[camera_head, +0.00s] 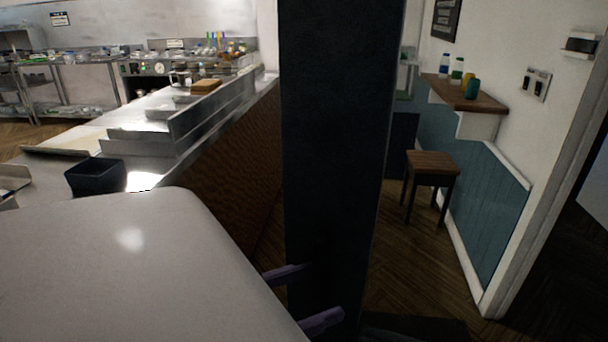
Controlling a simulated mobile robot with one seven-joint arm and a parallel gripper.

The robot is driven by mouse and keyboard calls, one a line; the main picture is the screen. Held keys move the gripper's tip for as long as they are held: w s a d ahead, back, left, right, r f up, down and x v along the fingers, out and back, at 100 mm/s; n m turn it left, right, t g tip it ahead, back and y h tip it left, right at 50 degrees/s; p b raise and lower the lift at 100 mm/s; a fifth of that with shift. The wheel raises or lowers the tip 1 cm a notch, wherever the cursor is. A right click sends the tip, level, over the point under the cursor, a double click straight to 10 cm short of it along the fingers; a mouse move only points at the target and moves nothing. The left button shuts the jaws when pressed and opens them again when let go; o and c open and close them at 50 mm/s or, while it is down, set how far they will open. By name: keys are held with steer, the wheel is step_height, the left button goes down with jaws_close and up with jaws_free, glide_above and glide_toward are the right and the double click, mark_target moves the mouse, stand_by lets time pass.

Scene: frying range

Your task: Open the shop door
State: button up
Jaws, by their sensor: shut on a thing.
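A tall dark blue-green panel (335,130), which looks like the shop door, stands upright in the middle of the view and runs out of the top of the picture. My gripper (326,290) is at its lower part, with two purple fingers pointing right against the dark surface. The fingers are spaced apart and shut on part of the door. No handle can be made out in the dark between them. The large pale rounded shape at lower left is mine and hides the floor there.
A steel counter (150,140) with a dark bin (95,177) runs along the left. Right of the panel are open wooden floor, a stool (432,170) and a wall shelf (465,94) with bottles. A white-edged wall end (545,170) stands at right, with dark floor beyond.

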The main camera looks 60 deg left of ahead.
steer(key=shift+w+d+m, duration=0.15)
steer(key=shift+d+m, duration=0.15)
steer(key=shift+d, duration=0.05)
steer(key=shift+c, duration=0.4)
steer(key=shift+s, duration=0.25)
steer(key=shift+c, duration=0.2)
steer(key=s+a+b, duration=0.1)
steer(key=s, duration=0.3)
steer(key=s+a+b, duration=0.1)
steer(key=s, duration=0.4)
steer(key=s+a, duration=0.1)
steer(key=s, duration=0.3)
steer(key=shift+s+b, duration=0.25)
steer(key=shift+b, duration=0.15)
steer(key=shift+c, duration=0.3)
